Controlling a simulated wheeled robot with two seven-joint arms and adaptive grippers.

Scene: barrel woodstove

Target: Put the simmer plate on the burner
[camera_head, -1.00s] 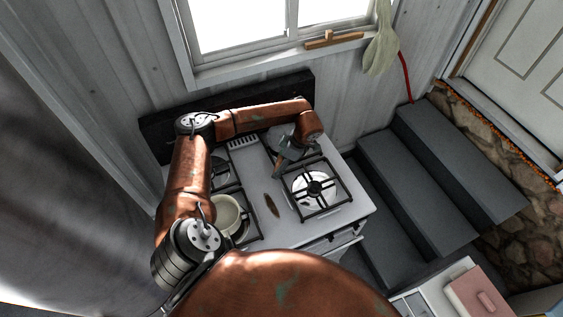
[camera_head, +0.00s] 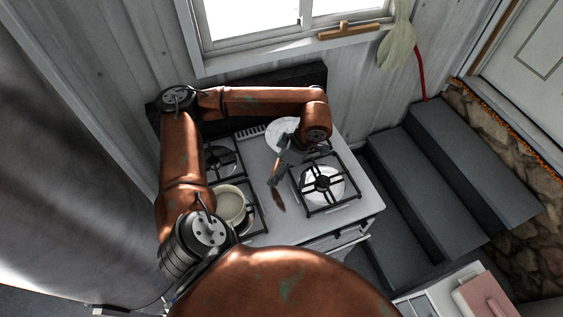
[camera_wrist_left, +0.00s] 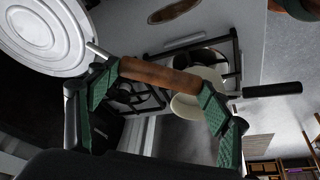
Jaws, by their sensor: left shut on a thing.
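The simmer plate is a round, pale ridged disc with a wooden handle. In the head view the plate (camera_head: 281,134) shows at the stove's back right, partly hidden by my left wrist. In the left wrist view its disc (camera_wrist_left: 42,38) fills the upper left. My left gripper (camera_head: 283,172) is shut on the wooden handle (camera_wrist_left: 158,74); its green fingers are on either side of it. I cannot tell how far the plate is above the stove. The right-hand burner (camera_head: 322,185), under a black grate, is bare and lies right of the gripper. My right gripper is not in view.
A cream pot (camera_head: 229,204) stands on the left front grate and shows in the left wrist view (camera_wrist_left: 185,106). A brown oval object (camera_head: 277,198) lies on the stove top between the grates. Dark steps (camera_head: 430,170) are to the right. The wall and window are behind.

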